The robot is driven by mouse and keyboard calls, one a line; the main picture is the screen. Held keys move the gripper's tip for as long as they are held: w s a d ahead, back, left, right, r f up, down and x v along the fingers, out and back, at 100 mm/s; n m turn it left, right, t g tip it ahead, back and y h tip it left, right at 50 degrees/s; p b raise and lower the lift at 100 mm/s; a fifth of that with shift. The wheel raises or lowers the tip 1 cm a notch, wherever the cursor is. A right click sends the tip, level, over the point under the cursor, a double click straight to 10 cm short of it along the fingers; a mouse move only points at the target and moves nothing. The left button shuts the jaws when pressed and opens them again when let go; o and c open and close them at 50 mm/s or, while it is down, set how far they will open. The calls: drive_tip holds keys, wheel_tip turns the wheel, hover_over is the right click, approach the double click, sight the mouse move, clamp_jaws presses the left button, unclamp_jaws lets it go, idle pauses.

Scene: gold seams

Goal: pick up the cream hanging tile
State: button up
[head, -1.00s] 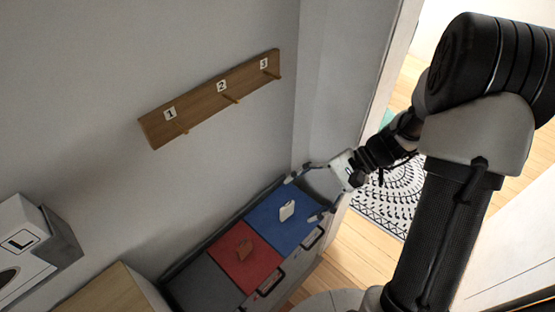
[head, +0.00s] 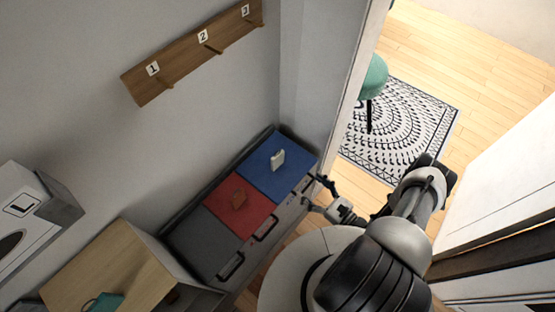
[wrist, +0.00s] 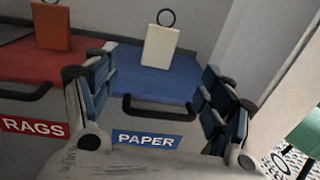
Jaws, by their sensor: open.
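The cream hanging tile (head: 278,160) stands on the blue lid (head: 262,182) of the bin labelled PAPER. In the wrist view the cream tile (wrist: 160,47) looks upright, with a dark ring at its top. My gripper (head: 316,190) is open and empty beside the front edge of the bins, apart from the tile. In the wrist view the open fingers of my gripper (wrist: 150,98) are at either side, with the tile beyond and between them.
An orange-brown tile (head: 238,199) stands on the red lid (head: 222,203) of the RAGS bin. Bin handles (head: 266,229) stick out in front. A wooden rail (head: 192,50) with numbered pegs hangs on the wall. A patterned rug (head: 405,130) lies beyond the door edge.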

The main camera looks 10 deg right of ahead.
drive_tip(key=b, duration=0.2)
approach(279, 161)
drive_tip(key=x, duration=0.5)
drive_tip(key=shift+w+a+r, duration=0.15)
drive_tip(key=shift+a+r, duration=0.1)
drive_tip(key=shift+r, duration=0.15)
drive_tip(key=shift+b+x, duration=1.1)
drive_tip(key=shift+x, duration=1.6)
drive_tip(key=shift+d+f, duration=0.15)
drive_tip(key=shift+f, duration=0.05)
drive_tip(key=shift+c, duration=0.2)
drive_tip(key=c, duration=1.2)
